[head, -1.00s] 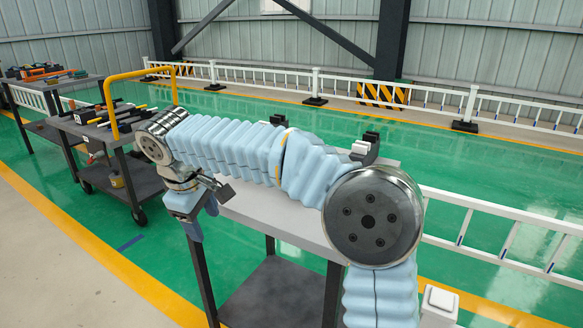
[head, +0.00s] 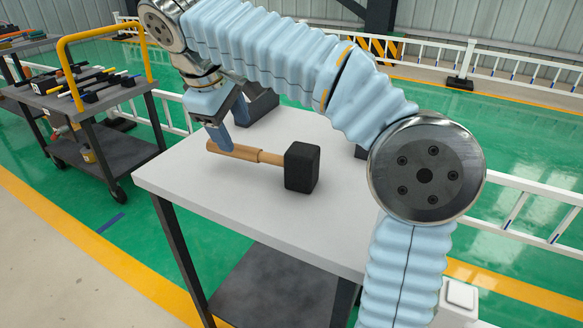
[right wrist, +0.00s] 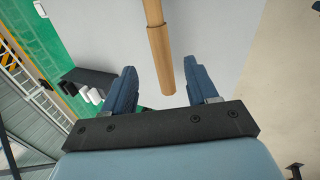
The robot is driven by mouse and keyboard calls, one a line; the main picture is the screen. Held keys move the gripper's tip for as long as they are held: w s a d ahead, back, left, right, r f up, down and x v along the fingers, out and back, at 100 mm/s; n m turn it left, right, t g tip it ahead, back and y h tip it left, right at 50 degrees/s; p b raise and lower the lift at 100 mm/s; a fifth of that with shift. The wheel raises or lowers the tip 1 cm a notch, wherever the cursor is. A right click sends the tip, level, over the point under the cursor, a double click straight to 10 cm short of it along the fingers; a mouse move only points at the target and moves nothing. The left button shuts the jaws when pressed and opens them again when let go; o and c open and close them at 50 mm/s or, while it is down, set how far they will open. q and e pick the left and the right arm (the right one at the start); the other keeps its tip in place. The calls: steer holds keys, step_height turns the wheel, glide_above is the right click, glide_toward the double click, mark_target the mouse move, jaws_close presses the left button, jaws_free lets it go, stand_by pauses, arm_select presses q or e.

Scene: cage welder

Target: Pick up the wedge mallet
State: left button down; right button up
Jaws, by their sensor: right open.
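The wedge mallet (head: 302,168) lies on the light grey tabletop, with a black block head and a wooden handle (head: 245,153) pointing left. My right gripper (head: 222,137) is open, pointing down at the handle's free end, and its arm comes in from the right. In the right wrist view, the wooden handle (right wrist: 157,45) runs between the two blue fingers of the gripper (right wrist: 160,68), with its end between them and gaps on both sides. The mallet head is out of that view. I cannot tell whether a finger touches the handle. My left gripper is not in view.
The grey table (head: 190,183) has free room in front of the mallet. A dark stand (head: 262,105) sits at its back edge behind the gripper. A tool cart with a yellow handle (head: 62,62) stands at the left. A white railing (head: 520,70) runs behind.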

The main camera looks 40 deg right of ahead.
mark_target(241, 148)
steer(key=b+x, duration=0.1)
steer(key=x, duration=0.7)
steer(key=shift+a, duration=0.1)
jaws_close()
